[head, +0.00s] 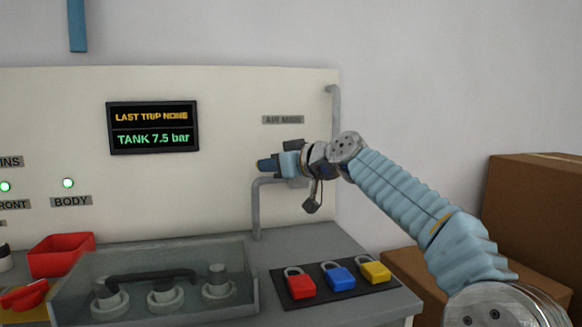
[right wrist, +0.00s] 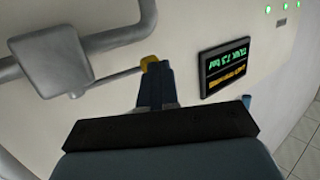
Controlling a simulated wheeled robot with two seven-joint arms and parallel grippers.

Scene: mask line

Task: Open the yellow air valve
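The air valve shows best in the right wrist view, which is upside down: a grey body (right wrist: 72,78) on a pipe, with a thin lever running to a yellow end (right wrist: 149,63). My right gripper (right wrist: 154,72) has its fingertips at that yellow end, touching or very close to it. The fingers overlap in this view, so their gap is hidden. In the head view, my right gripper (head: 267,165) points left in front of the panel, below the AIR MAIN label (head: 283,120). There the gripper hides most of the valve. My left gripper is not in view.
A grey pipe (head: 256,208) runs down beside the gripper to the bench. A screen (head: 153,128) reads TANK 7.5 bar. Red, blue and yellow padlocks (head: 338,276) lie on a dark mat. A clear-covered box (head: 150,285) and red bin (head: 61,256) stand left. Cardboard boxes (head: 530,215) stand right.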

